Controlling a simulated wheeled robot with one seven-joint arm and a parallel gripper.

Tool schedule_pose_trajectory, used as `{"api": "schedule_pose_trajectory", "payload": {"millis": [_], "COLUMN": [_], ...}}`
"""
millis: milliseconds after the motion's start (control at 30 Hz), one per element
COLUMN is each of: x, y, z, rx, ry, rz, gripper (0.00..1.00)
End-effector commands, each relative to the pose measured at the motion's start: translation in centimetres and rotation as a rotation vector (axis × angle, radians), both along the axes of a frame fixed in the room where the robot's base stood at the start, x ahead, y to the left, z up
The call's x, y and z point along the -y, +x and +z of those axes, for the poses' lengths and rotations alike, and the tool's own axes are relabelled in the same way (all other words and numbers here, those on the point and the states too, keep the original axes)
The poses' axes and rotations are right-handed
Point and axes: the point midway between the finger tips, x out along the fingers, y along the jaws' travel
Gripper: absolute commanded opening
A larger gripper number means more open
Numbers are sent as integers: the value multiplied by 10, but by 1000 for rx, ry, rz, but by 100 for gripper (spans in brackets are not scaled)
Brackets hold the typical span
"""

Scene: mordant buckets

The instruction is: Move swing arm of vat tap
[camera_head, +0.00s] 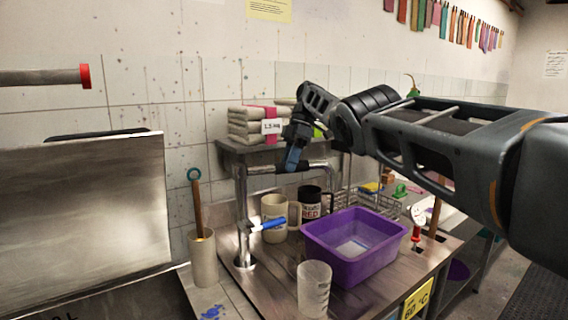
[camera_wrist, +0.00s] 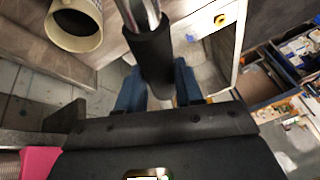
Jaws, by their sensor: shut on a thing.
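The vat tap (camera_head: 242,215) is a chrome post on the steel counter with a blue-handled lever (camera_head: 267,224) low on its side. Its swing arm (camera_head: 258,170) runs level to the right from the post's top. My gripper (camera_head: 292,160) comes in from the upper right and is shut on the swing arm. In the wrist view, the blue fingers of my gripper (camera_wrist: 158,88) sit on both sides of a dark sleeve (camera_wrist: 150,50) on the swing arm's metal tube. The fingertips are partly hidden behind the sleeve.
A purple tub (camera_head: 345,270) stands below and right of the swing arm. A beige mug (camera_head: 274,208), a black mug (camera_head: 311,200) and a clear beaker (camera_head: 314,290) stand near it. A shelf (camera_head: 235,147) with folded cloth is behind. A holder (camera_head: 203,258) stands left.

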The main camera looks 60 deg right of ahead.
Motion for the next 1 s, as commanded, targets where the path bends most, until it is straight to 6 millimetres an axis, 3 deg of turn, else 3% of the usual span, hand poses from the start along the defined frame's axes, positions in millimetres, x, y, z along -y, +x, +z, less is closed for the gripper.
{"api": "schedule_pose_trajectory", "payload": {"millis": [567,600,833,1000], "x": [1,1,1,1], "y": [0,0,-1,-1], "z": [3,3,1,1], "rx": [4,4,2,1], "ry": [-2,-3,-2,-1], "rz": [10,10,9,8], "gripper": [0,39,61,61]}}
